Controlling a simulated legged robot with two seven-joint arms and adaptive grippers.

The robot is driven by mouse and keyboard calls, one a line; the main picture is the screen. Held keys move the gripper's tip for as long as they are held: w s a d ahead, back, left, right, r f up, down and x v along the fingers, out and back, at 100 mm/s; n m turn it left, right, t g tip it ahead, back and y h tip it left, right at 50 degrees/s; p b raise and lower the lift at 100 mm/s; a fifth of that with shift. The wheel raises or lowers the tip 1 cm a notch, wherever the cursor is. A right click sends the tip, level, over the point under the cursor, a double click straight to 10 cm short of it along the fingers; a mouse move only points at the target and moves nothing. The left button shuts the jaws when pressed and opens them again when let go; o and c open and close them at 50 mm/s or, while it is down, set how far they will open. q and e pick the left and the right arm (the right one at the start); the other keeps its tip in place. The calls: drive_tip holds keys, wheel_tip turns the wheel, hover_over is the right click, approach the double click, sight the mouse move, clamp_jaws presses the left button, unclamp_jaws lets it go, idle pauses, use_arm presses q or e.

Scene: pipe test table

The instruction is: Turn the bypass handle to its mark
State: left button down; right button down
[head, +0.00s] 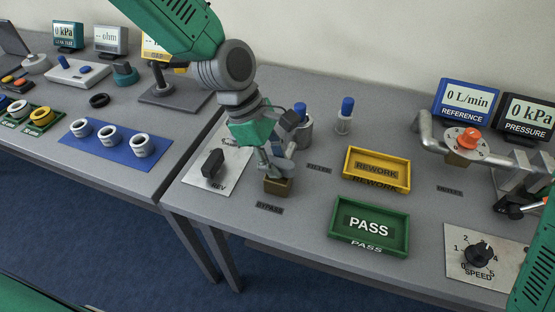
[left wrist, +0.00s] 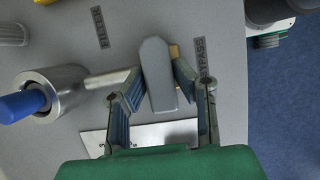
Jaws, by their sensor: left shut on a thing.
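The bypass valve has a brass body (head: 278,186) on the table behind the dark BYPASS label (head: 270,208). Its grey handle (left wrist: 157,72) stands between the fingers of my left gripper (left wrist: 155,88) in the left wrist view. My left gripper (head: 272,160) is shut on this handle, just above the brass body in the head view. A bit of the brass (left wrist: 174,51) shows behind the handle, beside the BYPASS label (left wrist: 201,56). I cannot make out the mark.
A metal cylinder with a blue top (left wrist: 52,92) stands close to the left finger. A REV switch plate (head: 212,168) is left of the valve. Yellow REWORK (head: 377,184) and green PASS (head: 333,229) trays lie to the right. A pipe assembly (head: 431,140) is farther right.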

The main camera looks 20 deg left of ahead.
use_arm(q)
drive_tip(key=shift+d, duration=0.1)
drive_tip(key=shift+m+p, duration=0.4)
drive_tip(key=shift+p, duration=0.3)
drive_tip(key=m+g+p, duration=0.1)
drive_tip(key=m+p, duration=0.1)
drive_tip(key=m+g+p, duration=0.1)
drive_tip(key=m+p, duration=0.1)
drive_tip(key=p, duration=0.1)
drive_tip(key=shift+d+m+y, duration=0.2)
drive_tip(key=shift+m+y, duration=0.1)
drive_tip(key=shift+m, duration=0.1)
drive_tip(key=shift+m+g+p, duration=0.3)
drive_tip(key=shift+m+p, duration=0.5)
drive_tip(key=shift+m, duration=0.1)
drive_tip(key=m+y+p, duration=0.1)
drive_tip(key=m, duration=0.1)
drive_tip(key=shift+d+m+g, duration=0.1)
drive_tip(key=shift+m+g, duration=0.3)
drive_tip(key=m+y+p, duration=0.1)
drive_tip(key=m, duration=0.1)
drive_tip(key=shift+f+m+g, duration=0.1)
drive_tip(key=shift+m+g, duration=0.2)
drive_tip(key=shift+s+f+m+g+y+p, duration=0.15)
drive_tip(key=shift+m+y+p, duration=0.3)
drive_tip(key=shift+m, duration=0.85)
drive_tip(key=shift+r+m+g+y+p, duration=0.15)
drive_tip(key=shift+m+y, duration=0.5)
drive_tip(key=shift+m, duration=0.65)
drive_tip(key=shift+f, duration=0.1)
